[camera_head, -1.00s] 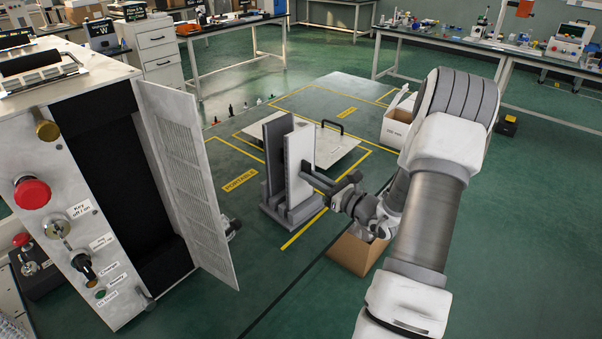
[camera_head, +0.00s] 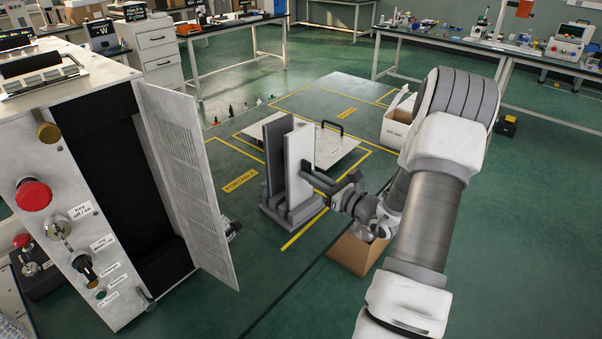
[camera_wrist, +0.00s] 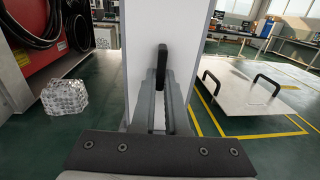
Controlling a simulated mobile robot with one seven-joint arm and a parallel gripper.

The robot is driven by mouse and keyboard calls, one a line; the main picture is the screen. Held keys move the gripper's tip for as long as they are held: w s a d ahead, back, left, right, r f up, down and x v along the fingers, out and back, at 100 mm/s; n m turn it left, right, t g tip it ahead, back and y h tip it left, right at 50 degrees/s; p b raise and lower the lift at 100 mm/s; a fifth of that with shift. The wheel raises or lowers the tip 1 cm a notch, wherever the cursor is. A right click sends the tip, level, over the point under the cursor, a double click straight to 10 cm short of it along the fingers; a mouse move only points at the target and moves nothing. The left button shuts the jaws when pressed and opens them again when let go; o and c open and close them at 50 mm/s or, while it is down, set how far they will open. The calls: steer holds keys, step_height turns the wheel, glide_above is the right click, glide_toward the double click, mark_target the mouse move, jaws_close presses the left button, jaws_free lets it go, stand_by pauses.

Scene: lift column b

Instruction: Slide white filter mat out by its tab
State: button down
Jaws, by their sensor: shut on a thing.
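The white filter mat (camera_head: 300,150) stands upright in a grey slotted stand (camera_head: 270,211) on the floor, beside a dark grey upright panel (camera_head: 275,150). My gripper (camera_head: 309,173) reaches in from the right and is shut at the white mat's edge. In the wrist view the white mat (camera_wrist: 146,35) rises in front of me. My gripper (camera_wrist: 162,80) is closed there, with a black upright piece between or at its fingertips.
A white cabinet (camera_head: 88,215) with an open slot and a perforated door (camera_head: 185,165) standing open is at the left. A flat panel with black handles (camera_head: 335,150) lies behind the stand. A cardboard box (camera_head: 357,252) sits below my arm. Green floor is clear in front.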

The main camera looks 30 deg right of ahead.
mark_target(302, 157)
steer(key=shift+r+p, duration=1.5)
steer(key=shift+r, duration=0.65)
steer(key=v, duration=1.2)
stand_by(0.6)
steer(key=shift+f, duration=0.1)
stand_by(0.4)
